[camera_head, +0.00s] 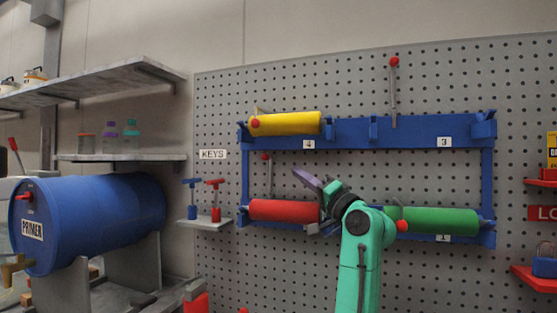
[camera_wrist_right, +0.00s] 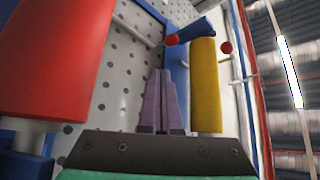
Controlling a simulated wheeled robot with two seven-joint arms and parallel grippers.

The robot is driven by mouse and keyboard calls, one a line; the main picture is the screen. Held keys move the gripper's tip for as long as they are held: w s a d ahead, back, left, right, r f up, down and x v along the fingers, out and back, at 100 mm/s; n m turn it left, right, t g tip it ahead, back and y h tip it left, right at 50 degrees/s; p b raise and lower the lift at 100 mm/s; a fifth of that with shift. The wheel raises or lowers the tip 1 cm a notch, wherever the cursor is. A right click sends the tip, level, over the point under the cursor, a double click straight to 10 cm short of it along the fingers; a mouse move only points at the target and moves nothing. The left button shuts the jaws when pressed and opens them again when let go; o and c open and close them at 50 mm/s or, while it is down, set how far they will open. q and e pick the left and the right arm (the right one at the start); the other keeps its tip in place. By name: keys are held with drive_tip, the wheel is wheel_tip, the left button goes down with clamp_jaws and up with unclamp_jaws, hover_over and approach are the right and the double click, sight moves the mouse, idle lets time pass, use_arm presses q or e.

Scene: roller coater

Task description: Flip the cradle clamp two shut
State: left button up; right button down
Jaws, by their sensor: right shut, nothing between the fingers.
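The blue rack (camera_head: 350,132) on the pegboard holds a red roller (camera_head: 284,210) in its lower left cradle. That cradle's clamp lever stands upright above the roller, topped by a red knob (camera_head: 266,157). The cradle's number is not visible, so I cannot confirm it is two. My right gripper (camera_head: 301,174) is shut and empty, its purple fingers just right of and above the red roller, apart from the knob. In the right wrist view the fingers (camera_wrist_right: 160,72) point toward a red knob (camera_wrist_right: 172,40) on a pale rod. My left gripper is not in view.
A yellow roller (camera_head: 285,124) lies in cradle 4 and a green roller (camera_head: 440,220) at lower right. Cradle 3 is empty, its lever upright (camera_head: 393,90). A small shelf with keys (camera_head: 205,223) and a blue barrel (camera_head: 90,220) stand left.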

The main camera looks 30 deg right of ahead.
drive_tip(key=s+a+r, duration=0.1)
drive_tip(key=s, duration=0.1)
drive_tip(key=p, duration=0.6)
approach(277, 156)
drive_tip(key=w+a+r, duration=0.1)
drive_tip(key=w+r, duration=0.1)
drive_tip(key=w+a+r, duration=0.2)
drive_tip(key=shift+w+a+r, duration=0.2)
drive_tip(key=shift+w+r, duration=0.1)
drive_tip(key=shift+w, duration=0.55)
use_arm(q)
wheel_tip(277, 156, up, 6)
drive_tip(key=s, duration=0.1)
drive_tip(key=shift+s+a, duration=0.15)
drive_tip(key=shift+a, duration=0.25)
use_arm(e)
drive_tip(key=shift+w+f, duration=0.1)
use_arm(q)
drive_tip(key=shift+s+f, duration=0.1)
use_arm(e)
drive_tip(key=shift+a+f+n+b, duration=0.1)
drive_tip(key=shift+n+b, duration=0.2)
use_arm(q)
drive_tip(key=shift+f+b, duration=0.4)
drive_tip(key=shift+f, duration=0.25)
use_arm(e)
drive_tip(key=shift+s+a+n+y, duration=0.15)
drive_tip(key=shift+s+n+y, duration=0.15)
drive_tip(key=shift+y, duration=0.1)
